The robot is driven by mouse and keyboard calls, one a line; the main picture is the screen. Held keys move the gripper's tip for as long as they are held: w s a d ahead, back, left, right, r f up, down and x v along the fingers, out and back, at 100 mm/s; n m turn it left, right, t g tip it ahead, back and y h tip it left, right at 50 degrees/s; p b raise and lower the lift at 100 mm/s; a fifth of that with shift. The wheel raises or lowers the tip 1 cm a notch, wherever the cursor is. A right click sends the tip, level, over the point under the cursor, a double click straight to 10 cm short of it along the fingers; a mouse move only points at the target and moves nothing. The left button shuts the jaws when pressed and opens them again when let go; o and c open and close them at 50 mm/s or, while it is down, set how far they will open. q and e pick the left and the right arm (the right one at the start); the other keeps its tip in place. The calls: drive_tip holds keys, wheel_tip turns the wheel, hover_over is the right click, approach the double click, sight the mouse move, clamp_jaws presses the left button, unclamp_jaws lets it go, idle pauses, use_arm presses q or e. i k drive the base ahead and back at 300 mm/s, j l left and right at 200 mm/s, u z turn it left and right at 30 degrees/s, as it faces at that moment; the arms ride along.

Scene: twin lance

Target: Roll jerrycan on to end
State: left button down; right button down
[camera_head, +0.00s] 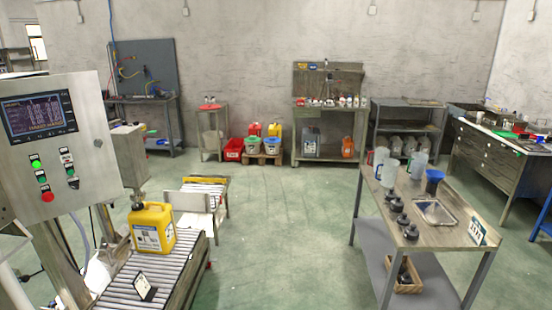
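A yellow jerrycan (153,229) with a white and blue label stands upright on the roller conveyor (168,268) at the lower left, under the filling machine's nozzle area. A dark cap or nozzle part shows at its top; I cannot tell whether they touch. Beyond the jerrycan, a further roller section (203,194) with a yellow end bar continues to the back. Neither of my grippers is in view.
A steel control box (50,145) with a screen and buttons stands at the left. A table (408,228) at the right holds bottles, a blue funnel (433,181), black caps and a metal tray (434,212). Benches line the back wall. The green floor between is clear.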

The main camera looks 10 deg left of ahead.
sight(153, 229)
drive_tip(key=i+u, duration=0.2)
drive_tip(key=i, duration=0.5)
drive_tip(key=i+l+u, duration=0.2)
drive_tip(key=i, duration=0.5)
drive_tip(key=i+u, duration=0.45)
drive_tip(key=i, duration=0.35)
